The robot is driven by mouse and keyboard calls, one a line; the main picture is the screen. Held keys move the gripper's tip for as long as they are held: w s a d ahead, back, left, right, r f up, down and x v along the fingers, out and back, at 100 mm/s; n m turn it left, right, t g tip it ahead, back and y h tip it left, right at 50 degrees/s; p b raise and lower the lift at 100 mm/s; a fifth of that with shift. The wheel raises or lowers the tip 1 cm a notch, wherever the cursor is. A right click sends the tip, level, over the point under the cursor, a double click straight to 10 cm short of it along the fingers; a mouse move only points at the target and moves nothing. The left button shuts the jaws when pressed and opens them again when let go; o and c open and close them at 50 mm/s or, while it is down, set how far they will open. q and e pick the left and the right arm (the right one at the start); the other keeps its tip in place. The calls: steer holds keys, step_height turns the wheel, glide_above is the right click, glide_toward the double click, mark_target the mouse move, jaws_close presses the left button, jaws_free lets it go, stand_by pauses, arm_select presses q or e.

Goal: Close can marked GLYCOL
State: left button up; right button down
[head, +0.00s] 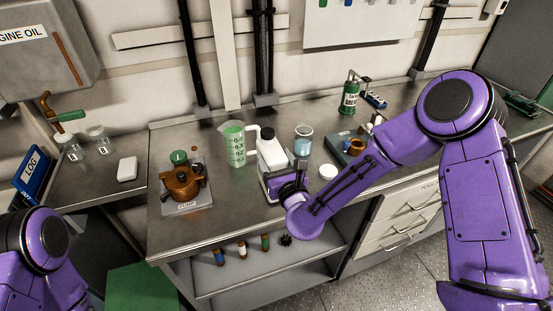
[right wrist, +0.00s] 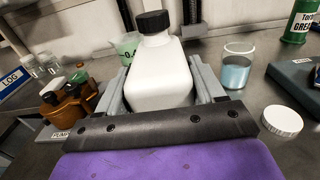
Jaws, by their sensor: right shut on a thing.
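A white bottle with a black cap (head: 271,154) stands upright on the steel bench, left of a glass beaker. It fills the middle of the right wrist view (right wrist: 160,75), with the black cap (right wrist: 153,22) on its top. No GLYCOL marking is readable on the faces I see. My right gripper (head: 286,184) is shut on the bottle, with a grey finger along each side in the right wrist view (right wrist: 160,88). A round white lid (head: 328,171) lies flat on the bench to the right, apart from the bottle; it also shows in the right wrist view (right wrist: 282,121). My left gripper is out of view.
A green measuring jug (head: 235,147) stands close left of the bottle. A beaker of blue liquid (head: 303,140) stands to its right. A brown pump (head: 182,182) sits on a plate further left. A green grease can (head: 350,95) and a dark tray (right wrist: 297,75) are to the right.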

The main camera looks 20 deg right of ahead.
steer(key=shift+f, duration=0.1)
steer(key=shift+c, duration=0.6)
jaws_free()
steer(key=shift+r, duration=0.35)
steer(key=s+p, duration=0.2)
steer(key=s, duration=1)
steer(key=shift+d+f, duration=0.2)
steer(key=shift+f, duration=0.05)
